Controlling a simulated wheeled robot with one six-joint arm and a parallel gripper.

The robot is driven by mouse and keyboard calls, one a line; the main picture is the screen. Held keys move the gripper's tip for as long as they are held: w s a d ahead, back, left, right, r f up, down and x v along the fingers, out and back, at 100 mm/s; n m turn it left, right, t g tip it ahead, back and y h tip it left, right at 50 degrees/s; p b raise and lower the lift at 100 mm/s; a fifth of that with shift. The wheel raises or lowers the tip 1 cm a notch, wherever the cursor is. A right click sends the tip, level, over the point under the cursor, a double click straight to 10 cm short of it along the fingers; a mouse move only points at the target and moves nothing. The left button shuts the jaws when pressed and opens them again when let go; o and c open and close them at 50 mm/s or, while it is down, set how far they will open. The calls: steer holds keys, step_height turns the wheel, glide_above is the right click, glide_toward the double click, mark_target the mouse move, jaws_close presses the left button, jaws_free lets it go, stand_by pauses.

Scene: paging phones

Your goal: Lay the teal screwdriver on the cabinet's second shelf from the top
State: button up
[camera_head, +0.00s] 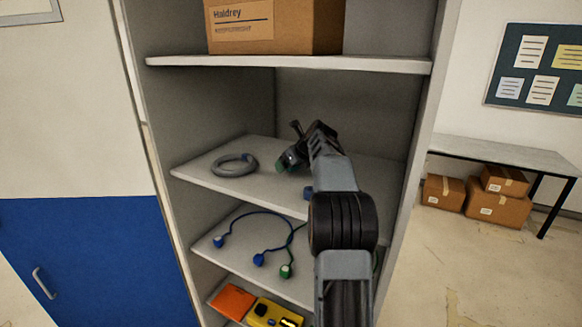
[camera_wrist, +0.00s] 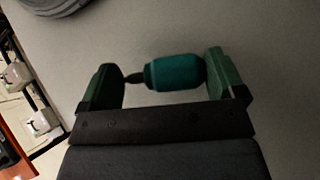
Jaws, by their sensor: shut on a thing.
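The teal screwdriver (camera_wrist: 176,72) lies lengthwise between the two green fingertips of my gripper (camera_wrist: 163,77) in the wrist view. My gripper is shut on it, with the dark shaft toward the left finger. In the head view my gripper (camera_head: 290,158) reaches into the cabinet (camera_head: 154,150), over the shelf (camera_head: 236,186) below the one with the box. That shelf's pale surface lies behind the screwdriver in the wrist view. I cannot tell whether the screwdriver touches it. In the head view the screwdriver cannot be made out clearly.
A grey ring (camera_head: 234,166) lies on the same shelf, left of my gripper. A cardboard box (camera_head: 275,28) stands on the shelf above (camera_head: 290,64). Blue and green cables (camera_head: 258,258) lie below, with orange (camera_head: 232,301) and yellow (camera_head: 272,313) items lower. My arm hides part of the right side.

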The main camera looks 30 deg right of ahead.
steer(key=shift+f, duration=0.65)
steer(key=shift+f, duration=0.15)
steer(key=o, duration=0.7)
steer(key=shift+c, duration=0.2)
